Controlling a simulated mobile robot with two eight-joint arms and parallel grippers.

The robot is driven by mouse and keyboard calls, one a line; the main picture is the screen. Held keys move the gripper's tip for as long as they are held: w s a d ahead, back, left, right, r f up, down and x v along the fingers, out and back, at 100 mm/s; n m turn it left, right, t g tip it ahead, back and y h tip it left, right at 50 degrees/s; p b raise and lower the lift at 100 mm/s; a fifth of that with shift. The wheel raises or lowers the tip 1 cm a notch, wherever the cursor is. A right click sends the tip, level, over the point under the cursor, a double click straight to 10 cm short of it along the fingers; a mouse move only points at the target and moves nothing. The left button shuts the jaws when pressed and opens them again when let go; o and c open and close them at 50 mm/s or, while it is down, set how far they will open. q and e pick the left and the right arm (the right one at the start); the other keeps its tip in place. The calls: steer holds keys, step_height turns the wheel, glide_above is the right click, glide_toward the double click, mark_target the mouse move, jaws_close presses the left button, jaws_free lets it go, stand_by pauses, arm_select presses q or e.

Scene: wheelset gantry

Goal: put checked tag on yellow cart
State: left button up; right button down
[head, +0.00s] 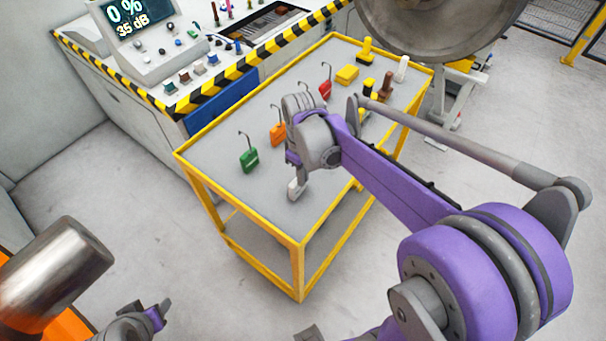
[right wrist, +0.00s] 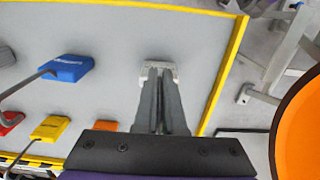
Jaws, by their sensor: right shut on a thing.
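The yellow cart (head: 225,217) has a yellow frame and a grey top. My right gripper (head: 297,183) is over the near part of that top. It is shut on a small pale thing (head: 293,194), which also shows at the fingertips in the right wrist view (right wrist: 158,65). No checks can be made out on it. It is at or just above the cart top; I cannot tell if it touches. My left gripper (head: 158,312) is at the bottom left, off the cart, and its jaws are unclear.
A green tag (head: 249,160), an orange tag (head: 278,133) and a red tag (head: 325,90) with hooks stand on the cart. A yellow block (head: 347,75) and several small pieces are farther back. A striped console (head: 185,95) borders the cart's far left side. A large metal wheel (head: 430,25) overhangs behind.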

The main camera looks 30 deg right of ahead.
steer(key=c, duration=1)
jaws_free()
steer(key=shift+f, duration=0.1)
step_height(320, 180, up, 12)
steer(key=p, duration=0.1)
steer(key=s+a+f+m+t, duration=0.4)
steer(key=s+a+f, duration=0.3)
steer(key=s+f, duration=0.4)
steer(key=shift+s+f+m+t, duration=0.2)
steer(key=shift+s+m+t, duration=0.1)
steer(key=shift+s+t, duration=0.4)
steer(key=shift+w, duration=0.2)
